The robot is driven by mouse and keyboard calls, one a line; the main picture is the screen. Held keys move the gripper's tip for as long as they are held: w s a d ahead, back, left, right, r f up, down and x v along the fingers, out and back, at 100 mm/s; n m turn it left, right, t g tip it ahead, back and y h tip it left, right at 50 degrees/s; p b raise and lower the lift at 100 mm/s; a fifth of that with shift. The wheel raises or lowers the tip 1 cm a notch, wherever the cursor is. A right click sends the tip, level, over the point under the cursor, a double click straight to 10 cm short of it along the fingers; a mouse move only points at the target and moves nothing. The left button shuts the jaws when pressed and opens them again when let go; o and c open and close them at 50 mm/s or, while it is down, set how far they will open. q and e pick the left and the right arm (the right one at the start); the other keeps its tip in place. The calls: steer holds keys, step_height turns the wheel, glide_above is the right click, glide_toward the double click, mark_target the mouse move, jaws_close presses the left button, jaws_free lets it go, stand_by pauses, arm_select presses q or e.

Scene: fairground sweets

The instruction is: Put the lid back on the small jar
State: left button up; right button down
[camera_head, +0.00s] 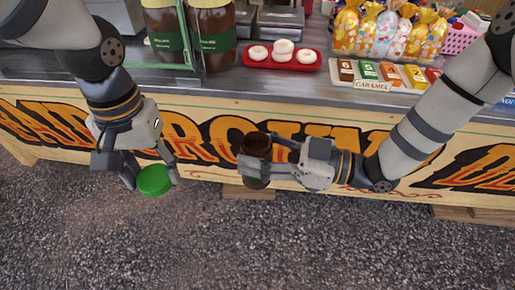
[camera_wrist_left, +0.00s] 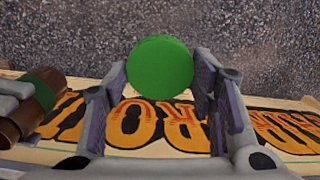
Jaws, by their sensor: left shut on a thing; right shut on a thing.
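The green round lid (camera_head: 154,180) is held between the fingers of my left gripper (camera_head: 152,176), in front of the stall and above the gravel. In the left wrist view the lid (camera_wrist_left: 160,67) sits between the two fingertips, its flat face showing. My right gripper (camera_head: 256,165) is shut on the small brown jar (camera_head: 257,145), to the right of the lid. The jar looks roughly upright, its open top showing in the head view. The jar also shows at the left edge of the left wrist view (camera_wrist_left: 44,88). Lid and jar are apart.
The counter behind holds two large brown jars (camera_head: 213,35), a red tray (camera_head: 280,60) of doughnuts, caramel boxes (camera_head: 380,74) and several bagged sweets (camera_head: 388,28). The painted stall front (camera_head: 215,135) stands close behind both grippers. The space over the gravel (camera_head: 240,245) is free.

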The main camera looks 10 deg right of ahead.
arm_select(q)
steer(key=w+d+r+m, duration=0.3)
steer(key=d+r, duration=0.2)
steer(key=d, duration=0.5)
step_height(320, 180, up, 6)
steer(key=m, duration=0.2)
glide_above(257, 140)
steer(key=shift+r, duration=0.1)
steer(key=shift+f, duration=2)
steer(key=shift+f, duration=0.9)
steer(key=shift+f, duration=0.4)
steer(key=shift+f, duration=0.1)
steer(key=shift+c, duration=0.2)
